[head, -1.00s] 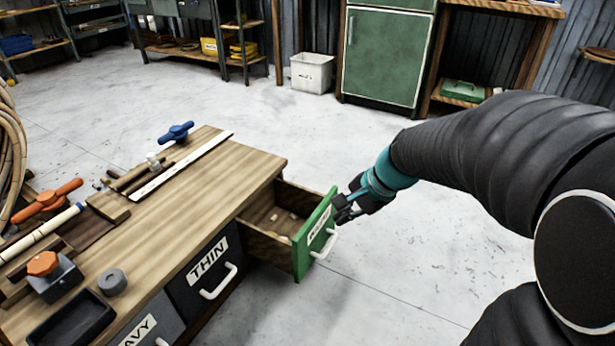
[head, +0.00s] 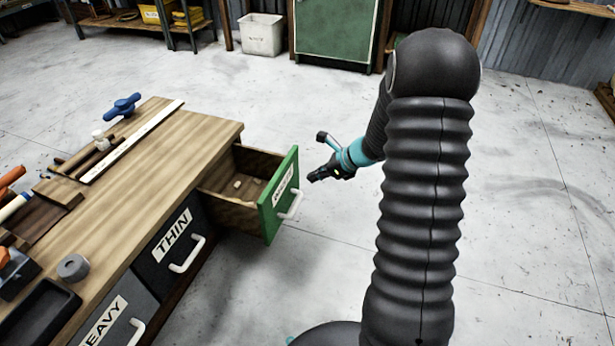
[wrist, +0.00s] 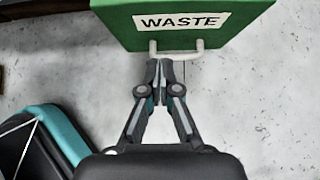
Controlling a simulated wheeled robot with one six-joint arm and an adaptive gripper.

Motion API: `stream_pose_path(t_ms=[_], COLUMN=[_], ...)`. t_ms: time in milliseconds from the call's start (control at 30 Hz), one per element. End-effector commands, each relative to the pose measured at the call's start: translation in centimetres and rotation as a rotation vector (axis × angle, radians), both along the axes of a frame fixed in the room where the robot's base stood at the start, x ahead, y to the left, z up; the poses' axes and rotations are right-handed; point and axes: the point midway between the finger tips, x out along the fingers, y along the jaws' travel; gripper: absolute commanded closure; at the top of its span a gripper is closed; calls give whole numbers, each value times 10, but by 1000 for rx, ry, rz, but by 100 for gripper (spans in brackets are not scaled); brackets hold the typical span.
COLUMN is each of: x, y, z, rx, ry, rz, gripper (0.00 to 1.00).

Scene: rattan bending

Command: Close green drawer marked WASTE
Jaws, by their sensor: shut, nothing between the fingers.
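The green WASTE drawer (head: 279,196) stands pulled out from the right end of the workbench, with a few small pieces inside. Its white handle (head: 291,205) is on the green front. In the wrist view the green front with the WASTE label (wrist: 182,22) fills the top, and the handle (wrist: 176,54) shows just ahead of the fingertips. My gripper (head: 314,177) is shut and empty, just right of the drawer front in the head view. It also shows in the wrist view (wrist: 159,68), with its fingertips close to the handle; I cannot tell whether they touch.
The wooden workbench (head: 190,140) holds tools and a grey roll (head: 72,267). Drawers marked THIN (head: 172,241) and HEAVY (head: 108,318) are shut. The concrete floor right of the drawer is clear. A white bin (head: 262,35) and green cabinet (head: 335,35) stand behind.

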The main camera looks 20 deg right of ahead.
Motion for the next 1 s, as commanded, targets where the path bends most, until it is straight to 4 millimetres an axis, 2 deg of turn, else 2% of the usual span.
stream_pose_path(t_ms=[433,700,1000], x=[33,53,57], y=[49,75,80], z=[-61,-58,-58], rx=[-1,-2,-1], ry=[2,-1,0], rz=[6,6,4], gripper=[100,100,100])
